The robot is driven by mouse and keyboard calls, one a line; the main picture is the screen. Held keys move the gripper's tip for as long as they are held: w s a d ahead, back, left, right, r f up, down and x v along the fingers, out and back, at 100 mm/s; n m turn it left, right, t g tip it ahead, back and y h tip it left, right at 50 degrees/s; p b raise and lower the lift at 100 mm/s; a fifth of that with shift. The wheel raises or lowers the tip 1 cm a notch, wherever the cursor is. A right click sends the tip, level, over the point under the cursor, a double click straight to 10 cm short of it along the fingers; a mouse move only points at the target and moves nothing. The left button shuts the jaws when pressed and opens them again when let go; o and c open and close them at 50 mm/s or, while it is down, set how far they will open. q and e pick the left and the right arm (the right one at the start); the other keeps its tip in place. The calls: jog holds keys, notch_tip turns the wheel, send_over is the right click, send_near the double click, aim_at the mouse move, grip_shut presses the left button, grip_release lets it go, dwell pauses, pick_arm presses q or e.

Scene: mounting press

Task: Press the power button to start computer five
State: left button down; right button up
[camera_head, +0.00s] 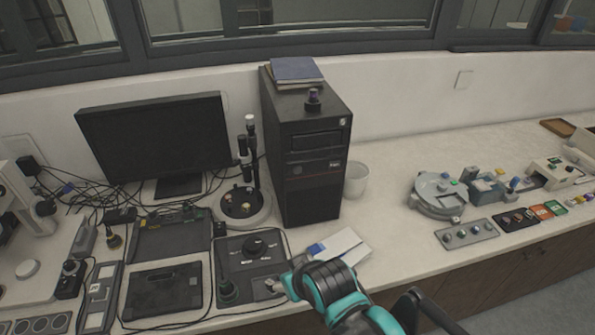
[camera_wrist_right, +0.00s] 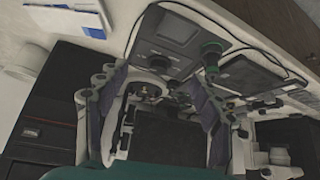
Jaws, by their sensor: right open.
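A black computer tower (camera_head: 312,165) stands upright against the back wall in the head view. Its front has a drive bay and a small light round mark (camera_head: 342,121) near the top right; I cannot tell whether that is the power button. The tower's dark front also shows at the left of the right wrist view (camera_wrist_right: 42,110). My right gripper (camera_head: 278,285) is in front of and below the tower, over the desk by the black control box (camera_head: 250,258). In the right wrist view its fingers (camera_wrist_right: 158,95) are apart with nothing held. My left gripper is out of view.
A monitor (camera_head: 157,138) and microscope-like stand (camera_head: 243,190) are left of the tower. Cables clutter the left desk. Instruments (camera_head: 440,192) stand farther right.

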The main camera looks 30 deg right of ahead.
grip_shut()
dwell(1.4)
